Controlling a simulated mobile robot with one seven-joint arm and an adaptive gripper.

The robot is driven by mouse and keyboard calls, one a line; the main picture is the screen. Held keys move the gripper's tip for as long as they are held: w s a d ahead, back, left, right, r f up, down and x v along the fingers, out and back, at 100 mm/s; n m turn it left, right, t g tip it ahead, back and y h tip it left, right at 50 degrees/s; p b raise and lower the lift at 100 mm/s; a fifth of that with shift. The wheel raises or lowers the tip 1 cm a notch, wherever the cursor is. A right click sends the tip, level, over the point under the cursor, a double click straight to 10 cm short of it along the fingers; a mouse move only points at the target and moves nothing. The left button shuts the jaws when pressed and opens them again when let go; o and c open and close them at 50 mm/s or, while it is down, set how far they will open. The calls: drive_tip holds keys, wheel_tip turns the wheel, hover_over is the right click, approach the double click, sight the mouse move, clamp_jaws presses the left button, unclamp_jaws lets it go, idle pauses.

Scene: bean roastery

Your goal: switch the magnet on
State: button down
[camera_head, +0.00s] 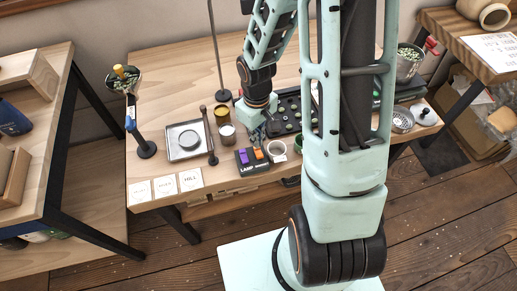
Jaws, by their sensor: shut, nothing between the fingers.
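A small dark switch box (252,161) stands near the front edge of the table. It carries a purple switch (244,157) on the left and an orange switch (258,153) on the right. White lettering on its front starts with "LAMP"; the rest is too small to read surely. My gripper (262,130) points down over the table, just behind the box, beside the dark tray. Its fingers are small and dark in this view; they are shut and hold nothing. I see no gap closed between fingers and switches. The magnet itself cannot be made out.
A dark tray (283,126) with round wells lies right of my gripper, partly hidden by my arm. A white cup (277,150) stands right of the box. Cards (165,187) line the front-left edge.

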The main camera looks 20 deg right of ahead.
drive_tip(key=shift+r+p, duration=1.9)
drive_tip(key=shift+r, duration=0.75)
